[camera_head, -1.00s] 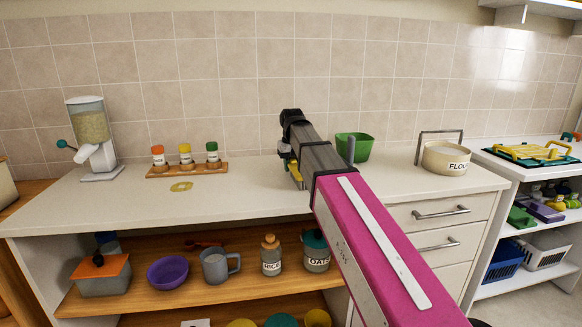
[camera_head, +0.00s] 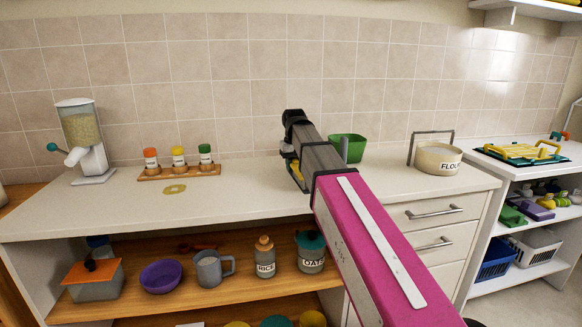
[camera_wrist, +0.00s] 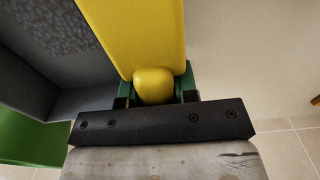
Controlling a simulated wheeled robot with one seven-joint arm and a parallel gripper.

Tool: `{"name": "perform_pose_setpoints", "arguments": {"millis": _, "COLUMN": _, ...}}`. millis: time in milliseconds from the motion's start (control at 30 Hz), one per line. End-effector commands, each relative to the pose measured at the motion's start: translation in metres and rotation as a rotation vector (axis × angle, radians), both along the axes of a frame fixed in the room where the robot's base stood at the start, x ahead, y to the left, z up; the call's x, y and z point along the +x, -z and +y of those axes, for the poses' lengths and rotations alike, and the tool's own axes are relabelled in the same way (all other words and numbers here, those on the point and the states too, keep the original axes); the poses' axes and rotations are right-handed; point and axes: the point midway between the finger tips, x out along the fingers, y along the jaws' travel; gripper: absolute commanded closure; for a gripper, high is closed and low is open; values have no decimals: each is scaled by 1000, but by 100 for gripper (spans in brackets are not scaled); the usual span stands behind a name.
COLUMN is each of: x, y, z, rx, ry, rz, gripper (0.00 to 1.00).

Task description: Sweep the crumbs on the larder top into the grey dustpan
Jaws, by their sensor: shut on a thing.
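My gripper (camera_head: 292,168) is over the pale larder top (camera_head: 240,190), mostly hidden behind my arm in the head view. In the wrist view my gripper (camera_wrist: 157,90) is shut on a yellow handle-like tool (camera_wrist: 135,30); its far end is out of frame. A dark grey, walled thing (camera_wrist: 85,100), perhaps the dustpan, lies left of the tool, with a rough grey patch inside. It is not visible in the head view. A small yellowish ring (camera_head: 174,189) lies on the top before the spice rack; I cannot tell whether it is crumbs.
A spice rack (camera_head: 180,172) and a cereal dispenser (camera_head: 82,140) stand at left. A green tub (camera_head: 348,147) stands just right of my gripper and a flour pot (camera_head: 437,158) farther right. The top between rack and gripper is clear. Tiled wall behind.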

Motion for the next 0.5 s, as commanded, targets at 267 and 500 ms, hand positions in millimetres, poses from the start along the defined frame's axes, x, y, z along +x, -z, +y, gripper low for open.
{"name": "perform_pose_setpoints", "arguments": {"millis": 267, "x": 3, "y": 0, "z": -9, "rx": -1, "ry": 0, "rz": -1, "gripper": 93}}
{"name": "perform_pose_setpoints", "arguments": {"millis": 500, "x": 3, "y": 0, "z": -9, "rx": 0, "ry": -1, "rz": -2, "gripper": 93}}
